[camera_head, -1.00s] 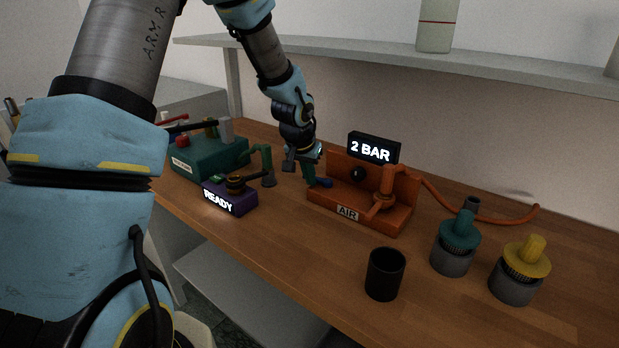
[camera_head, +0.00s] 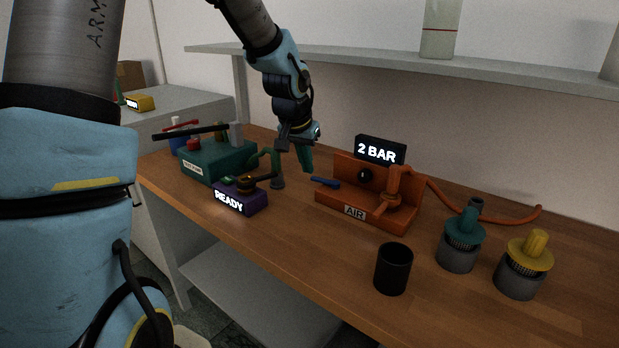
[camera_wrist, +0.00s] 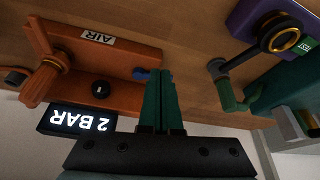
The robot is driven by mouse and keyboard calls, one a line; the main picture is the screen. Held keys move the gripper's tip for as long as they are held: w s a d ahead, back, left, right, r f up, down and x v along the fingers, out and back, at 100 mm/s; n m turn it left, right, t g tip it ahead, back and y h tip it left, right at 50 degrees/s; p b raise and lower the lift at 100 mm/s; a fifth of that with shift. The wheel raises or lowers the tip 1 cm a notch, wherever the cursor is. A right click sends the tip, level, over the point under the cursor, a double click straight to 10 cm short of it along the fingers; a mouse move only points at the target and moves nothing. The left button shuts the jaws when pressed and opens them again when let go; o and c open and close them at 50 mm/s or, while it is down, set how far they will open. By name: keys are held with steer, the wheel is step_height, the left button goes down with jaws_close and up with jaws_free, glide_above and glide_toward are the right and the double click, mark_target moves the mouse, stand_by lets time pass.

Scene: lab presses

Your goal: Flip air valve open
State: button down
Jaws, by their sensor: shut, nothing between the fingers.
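The orange air unit (camera_head: 362,205), labelled AIR, sits on the bench with a lit 2 BAR display (camera_head: 380,151). A blue lever handle (camera_head: 325,182) sticks out at its left side. In the wrist view the air unit (camera_wrist: 110,54) appears upside down, and only the blue lever's tip (camera_wrist: 141,74) shows beside the fingers. My gripper (camera_head: 306,170) has green fingers and points down, just left of the unit and slightly above and behind the lever. In the wrist view the gripper (camera_wrist: 160,75) is shut, with nothing between the fingers. Whether it touches the lever I cannot tell.
A purple box reading READY (camera_head: 234,197) and a green press (camera_head: 213,160) stand to the left. A black cup (camera_head: 393,270), a teal-topped part (camera_head: 459,245) and a yellow-topped part (camera_head: 524,265) stand to the right. An orange hose runs right. A shelf hangs behind.

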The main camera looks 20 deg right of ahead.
steer(key=shift+v, duration=1)
